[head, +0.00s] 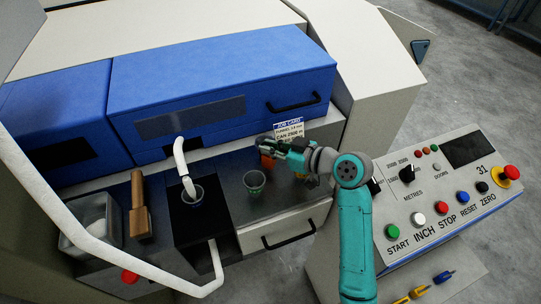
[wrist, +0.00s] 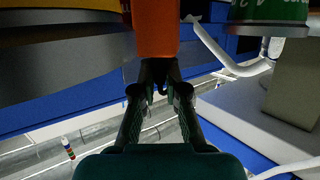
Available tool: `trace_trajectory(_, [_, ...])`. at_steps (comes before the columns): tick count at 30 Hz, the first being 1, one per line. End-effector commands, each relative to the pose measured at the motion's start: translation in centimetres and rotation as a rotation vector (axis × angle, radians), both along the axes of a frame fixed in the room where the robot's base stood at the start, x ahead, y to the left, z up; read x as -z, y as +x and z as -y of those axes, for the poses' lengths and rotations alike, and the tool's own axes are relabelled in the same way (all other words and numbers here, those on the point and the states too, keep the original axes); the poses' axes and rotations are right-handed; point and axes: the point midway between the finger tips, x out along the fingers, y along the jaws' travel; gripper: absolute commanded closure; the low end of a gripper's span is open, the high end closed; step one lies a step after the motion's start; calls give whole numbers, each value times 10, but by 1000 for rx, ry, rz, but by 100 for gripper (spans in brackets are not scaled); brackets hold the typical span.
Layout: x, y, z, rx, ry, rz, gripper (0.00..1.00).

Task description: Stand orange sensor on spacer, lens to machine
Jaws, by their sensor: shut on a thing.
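The orange sensor (head: 266,162) hangs in my gripper (head: 272,148), over the grey deck in front of the blue machine cover. In the wrist view the orange sensor (wrist: 155,28) shows as a plain orange body at the fingertips of my gripper (wrist: 160,78), which is shut on it. I cannot tell which way its lens faces, and its far end is out of the wrist frame. I cannot make out the spacer for sure. A yellow and dark grey round thing (wrist: 55,32) fills the upper left of the wrist view.
A job card (head: 288,130) is behind my gripper. A wooden-handled tool (head: 140,208) lies left; a button panel (head: 450,195) is right.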

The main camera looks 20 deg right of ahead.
Motion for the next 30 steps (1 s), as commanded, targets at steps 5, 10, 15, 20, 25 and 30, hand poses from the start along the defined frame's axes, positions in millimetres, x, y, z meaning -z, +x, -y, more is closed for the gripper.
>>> trace_trajectory(5, [21, 0, 0, 1, 1, -3, 100])
trace_trajectory(10, [35, 0, 0, 1, -1, 1, 100])
trace_trajectory(15, [35, 0, 0, 1, -1, 1, 100])
trace_trajectory(20, [38, 0, 0, 1, 0, 0, 100])
trace_trajectory(25, [37, 0, 0, 1, -1, 1, 78])
trace_trajectory(30, [37, 0, 0, 1, -1, 1, 78])
